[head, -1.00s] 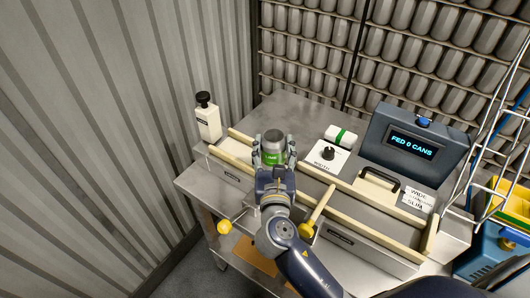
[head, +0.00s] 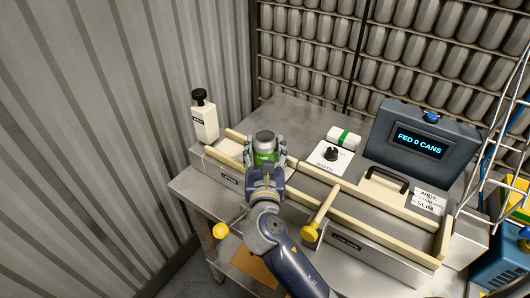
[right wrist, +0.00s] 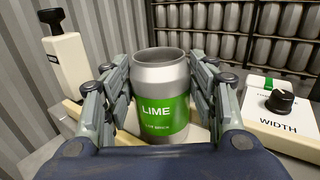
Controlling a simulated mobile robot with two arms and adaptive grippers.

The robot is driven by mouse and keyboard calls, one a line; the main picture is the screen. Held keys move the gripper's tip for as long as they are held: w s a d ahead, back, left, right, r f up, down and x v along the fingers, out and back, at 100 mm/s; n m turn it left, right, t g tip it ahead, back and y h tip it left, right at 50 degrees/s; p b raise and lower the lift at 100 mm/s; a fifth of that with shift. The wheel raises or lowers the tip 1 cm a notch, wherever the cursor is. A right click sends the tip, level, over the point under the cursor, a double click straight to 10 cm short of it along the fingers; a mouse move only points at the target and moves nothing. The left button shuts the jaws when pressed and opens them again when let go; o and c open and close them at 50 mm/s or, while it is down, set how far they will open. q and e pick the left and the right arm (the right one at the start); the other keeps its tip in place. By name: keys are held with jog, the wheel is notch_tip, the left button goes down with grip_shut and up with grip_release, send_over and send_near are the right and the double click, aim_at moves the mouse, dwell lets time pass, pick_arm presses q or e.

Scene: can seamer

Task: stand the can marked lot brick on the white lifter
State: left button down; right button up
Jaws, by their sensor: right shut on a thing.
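A silver, open-topped can with a green band (head: 264,158) is held upright over the left part of the bench machine. In the right wrist view the can (right wrist: 161,95) reads LIME, with smaller text below that looks like a lot marking. My right gripper (head: 264,153) is shut on the can, with a finger on each side. A pale surface (head: 227,147) shows beside the can at the machine's left end; I cannot tell whether it is the white lifter. The can and gripper hide what lies directly underneath. My left gripper is not in view.
A cream guide rail (head: 315,178) runs along the machine. A white block with a black top (head: 205,119) stands at the left end. A WIDTH knob (head: 331,153) and a display reading FED 0 CANS (head: 419,144) are right of the can. A yellow-ended lever (head: 320,215) sticks up in front.

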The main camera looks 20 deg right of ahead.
jog(key=shift+f, duration=0.1)
jog(key=o, duration=0.8)
jog(key=b+v, duration=0.1)
jog(key=v, duration=0.5)
jog(key=b+v, duration=0.1)
jog(key=v, duration=0.5)
jog(key=shift+r, duration=0.25)
